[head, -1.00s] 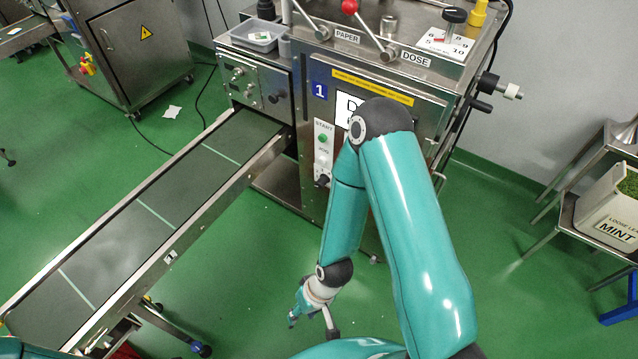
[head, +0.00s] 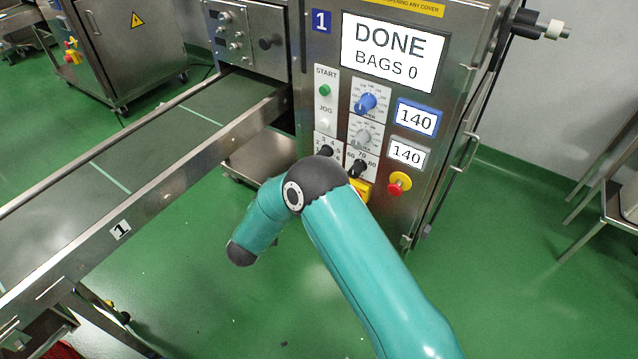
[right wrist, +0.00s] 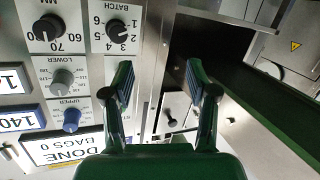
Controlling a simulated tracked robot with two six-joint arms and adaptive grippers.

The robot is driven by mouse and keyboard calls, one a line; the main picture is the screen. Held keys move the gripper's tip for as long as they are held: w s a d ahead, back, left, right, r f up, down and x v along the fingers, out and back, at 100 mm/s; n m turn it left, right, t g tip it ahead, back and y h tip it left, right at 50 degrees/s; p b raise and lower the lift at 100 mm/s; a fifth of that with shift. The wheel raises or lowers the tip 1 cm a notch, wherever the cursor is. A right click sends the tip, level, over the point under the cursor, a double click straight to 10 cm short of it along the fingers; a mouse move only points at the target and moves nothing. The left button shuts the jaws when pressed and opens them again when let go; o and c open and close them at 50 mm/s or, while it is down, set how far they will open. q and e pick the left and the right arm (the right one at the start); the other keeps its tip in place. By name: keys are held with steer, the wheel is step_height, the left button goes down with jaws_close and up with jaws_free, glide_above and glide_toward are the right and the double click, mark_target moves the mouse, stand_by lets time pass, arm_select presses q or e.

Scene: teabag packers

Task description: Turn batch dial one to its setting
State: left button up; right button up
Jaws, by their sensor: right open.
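The batch dial (right wrist: 119,31) is a black knob on a white plate marked BATCH, with numbers around it. It shows upside down at the upper middle of the right wrist view, and I cannot read its pointer surely. In the head view the dial (head: 325,151) is low on the front of machine 1, partly hidden by my right arm. My right gripper (right wrist: 158,67) is open and empty. In the wrist picture its left finger is just below the dial; I see no contact. The gripper is out of sight in the head view. My left gripper is not in view.
Close by are the black MM dial (right wrist: 48,28), a grey lower knob (right wrist: 62,79), a blue upper knob (head: 365,103) and a red stop button (head: 398,186). The screen (head: 392,52) reads DONE, BAGS 0.

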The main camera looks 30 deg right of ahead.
steer(key=shift+w+d+f+m+g+h+b, duration=0.1)
steer(key=shift+w+d+m+g+h+b, duration=0.6)
steer(key=shift+d+b, duration=1.45)
steer(key=shift+w+d+f+m+g+h+b, duration=0.1)
steer(key=shift+w+d+m+g+h+b, duration=0.45)
steer(key=shift+d, duration=2.65)
steer(key=shift+w+d+f+m+g+h+b, duration=0.1)
steer(key=shift+w+d+m+g+h+b, duration=0.6)
steer(key=shift+d+b, duration=1.65)
arm_select(q)
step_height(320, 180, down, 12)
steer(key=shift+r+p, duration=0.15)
steer(key=shift+p, duration=0.25)
arm_select(e)
steer(key=shift+w+d+n+h, duration=0.1)
steer(key=shift+d+n+h, duration=0.25)
steer(key=c, duration=1)
steer(key=shift+a, duration=0.5)
jaws_close()
steer(key=shift+d+r, duration=0.1)
steer(key=shift+d, duration=0.35)
